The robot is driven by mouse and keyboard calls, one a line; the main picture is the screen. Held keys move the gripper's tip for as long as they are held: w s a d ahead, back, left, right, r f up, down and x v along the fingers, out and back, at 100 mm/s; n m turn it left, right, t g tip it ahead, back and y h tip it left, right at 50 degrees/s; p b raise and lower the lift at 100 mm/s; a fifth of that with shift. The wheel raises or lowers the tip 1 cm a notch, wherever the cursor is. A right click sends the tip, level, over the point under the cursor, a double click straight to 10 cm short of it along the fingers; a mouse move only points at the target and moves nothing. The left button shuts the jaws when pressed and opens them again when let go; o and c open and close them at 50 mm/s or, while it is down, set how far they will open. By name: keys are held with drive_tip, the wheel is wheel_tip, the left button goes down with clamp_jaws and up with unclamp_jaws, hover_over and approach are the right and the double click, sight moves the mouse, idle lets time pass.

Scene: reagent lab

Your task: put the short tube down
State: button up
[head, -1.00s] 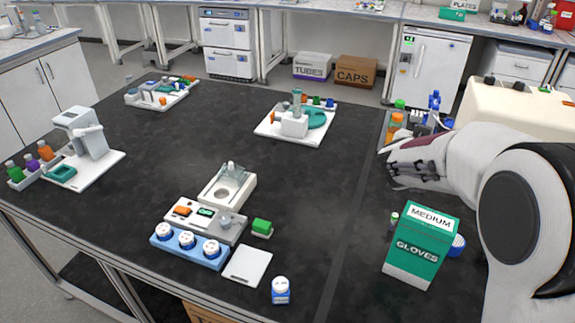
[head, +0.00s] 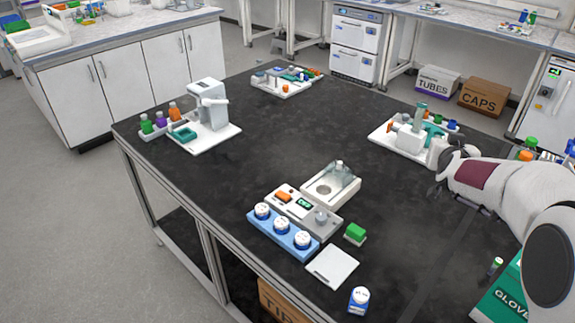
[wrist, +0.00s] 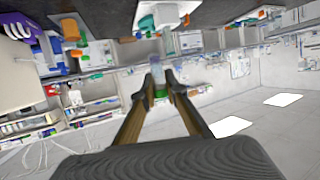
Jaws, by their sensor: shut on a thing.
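My gripper (head: 440,180) is over the right part of the black bench, by the white station with a green-topped post (head: 410,135). In the wrist view my gripper (wrist: 159,92) is shut on the short tube (wrist: 158,78), which looks clear with green between the fingertips. The tube is held off the bench. In the head view I cannot make it out at the gripper. Another small tube with a green cap (head: 495,265) stands beside the green glove box (head: 505,295).
A balance-like device (head: 328,188), a blue rack with white-lidded jars (head: 283,238), a green block (head: 355,233), a white plate (head: 332,266) and a blue-white bottle (head: 358,300) are near the front. A white station (head: 208,115) is at left. The bench middle is clear.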

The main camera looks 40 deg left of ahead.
drive_tip(key=shift+s+a+f+n+g+y, duration=0.45)
drive_tip(key=shift+s+a+f+n+y, duration=0.35)
drive_tip(key=shift+a, duration=2.2)
drive_tip(key=shift+s+a+f+n+g+y, duration=0.45)
drive_tip(key=shift+s+a+f+n+y, duration=0.35)
drive_tip(key=shift+a, duration=2.15)
wheel_tip(320, 180, down, 11)
drive_tip(key=shift+s, duration=0.1)
drive_tip(key=shift+f, duration=3.05)
drive_tip(key=shift+f, duration=1.85)
drive_tip(key=shift+f, duration=0.15)
drive_tip(key=o, duration=0.7)
